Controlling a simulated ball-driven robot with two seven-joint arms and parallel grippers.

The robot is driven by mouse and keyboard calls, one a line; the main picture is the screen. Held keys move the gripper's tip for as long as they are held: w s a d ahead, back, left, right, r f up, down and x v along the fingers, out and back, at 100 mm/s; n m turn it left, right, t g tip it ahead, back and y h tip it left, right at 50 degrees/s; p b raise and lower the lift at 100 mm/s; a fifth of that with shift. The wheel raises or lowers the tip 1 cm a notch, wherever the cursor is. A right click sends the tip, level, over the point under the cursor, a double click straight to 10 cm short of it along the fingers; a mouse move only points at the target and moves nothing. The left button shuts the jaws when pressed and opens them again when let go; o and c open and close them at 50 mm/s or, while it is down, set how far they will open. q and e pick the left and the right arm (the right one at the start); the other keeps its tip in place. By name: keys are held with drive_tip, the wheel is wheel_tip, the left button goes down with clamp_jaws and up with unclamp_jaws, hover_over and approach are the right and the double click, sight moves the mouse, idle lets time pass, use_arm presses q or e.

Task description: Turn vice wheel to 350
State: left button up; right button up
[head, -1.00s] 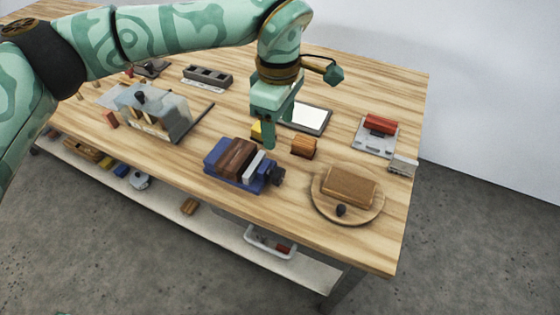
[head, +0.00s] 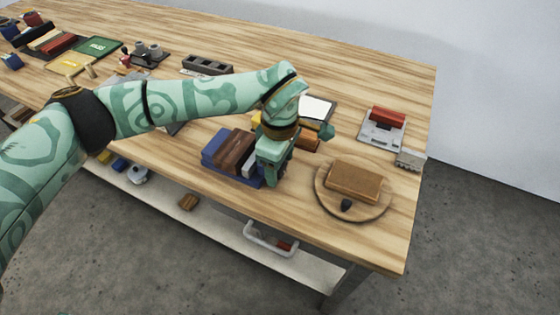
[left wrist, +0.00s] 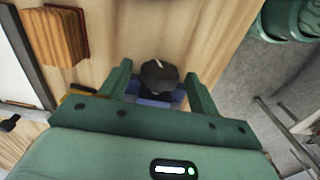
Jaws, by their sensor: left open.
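The blue vice (head: 213,153) stands near the front edge of the table, with a brown block and a pale grey piece clamped in it. Its dark wheel (left wrist: 160,76) shows in the left wrist view between my finger tips; in the head view my gripper hides it. My left gripper (head: 270,184) points down at the right end of the vice, open, with one finger on each side of the wheel. I cannot tell whether the fingers touch it. The wheel's angle mark is too small to read. My right gripper is not in view.
A round wooden board (head: 375,211) with a brown block (head: 352,182) lies to the right. A small orange-brown wooden block (left wrist: 60,35) lies close behind the gripper. A grey device with a red block (head: 388,117) stands at the back right. The table's front edge is close.

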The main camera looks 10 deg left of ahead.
use_arm(q)
drive_tip(key=c, duration=1)
drive_tip(key=shift+o, duration=0.2)
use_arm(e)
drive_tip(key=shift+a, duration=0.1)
use_arm(q)
drive_tip(key=shift+w+g, duration=0.1)
drive_tip(key=shift+g, duration=0.2)
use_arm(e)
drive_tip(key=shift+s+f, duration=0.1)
